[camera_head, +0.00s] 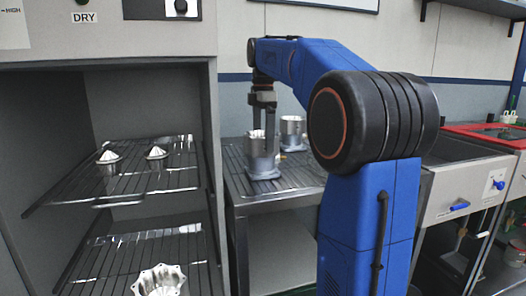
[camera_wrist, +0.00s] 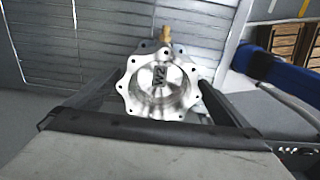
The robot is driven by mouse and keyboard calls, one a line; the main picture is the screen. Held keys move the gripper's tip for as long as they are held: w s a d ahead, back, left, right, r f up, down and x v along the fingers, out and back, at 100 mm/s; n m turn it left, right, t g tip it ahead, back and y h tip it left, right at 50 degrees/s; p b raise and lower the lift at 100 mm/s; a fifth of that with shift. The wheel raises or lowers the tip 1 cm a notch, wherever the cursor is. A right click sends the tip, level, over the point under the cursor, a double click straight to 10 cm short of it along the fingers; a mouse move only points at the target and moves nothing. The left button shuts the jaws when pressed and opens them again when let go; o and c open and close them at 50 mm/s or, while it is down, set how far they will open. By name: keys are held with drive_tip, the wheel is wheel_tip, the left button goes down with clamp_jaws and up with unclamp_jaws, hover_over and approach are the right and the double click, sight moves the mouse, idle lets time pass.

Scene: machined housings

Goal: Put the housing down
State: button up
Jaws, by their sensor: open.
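A grey metal housing (camera_head: 262,160) stands upright on the slatted metal table beside the cabinet. In the wrist view the housing (camera_wrist: 160,88) shows from above, with a scalloped, holed flange and "W2" marked inside. My gripper (camera_head: 263,122) is just above and around the housing's top, pointing down. In the wrist view my gripper's fingers (camera_wrist: 150,100) lie on either side of the housing and are open. Whether the fingers touch it is unclear. A second similar housing (camera_head: 292,132) stands behind it to the right.
The slatted table (camera_head: 290,186) has bare room in front of the housings. An open cabinet at the left has wire racks (camera_head: 150,180) with small cone-topped parts (camera_head: 108,157) and, lower down, a scalloped housing (camera_head: 160,281). A red-rimmed basin (camera_head: 490,134) is at the far right.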

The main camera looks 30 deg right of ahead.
drive_tip(key=shift+r, duration=2.9)
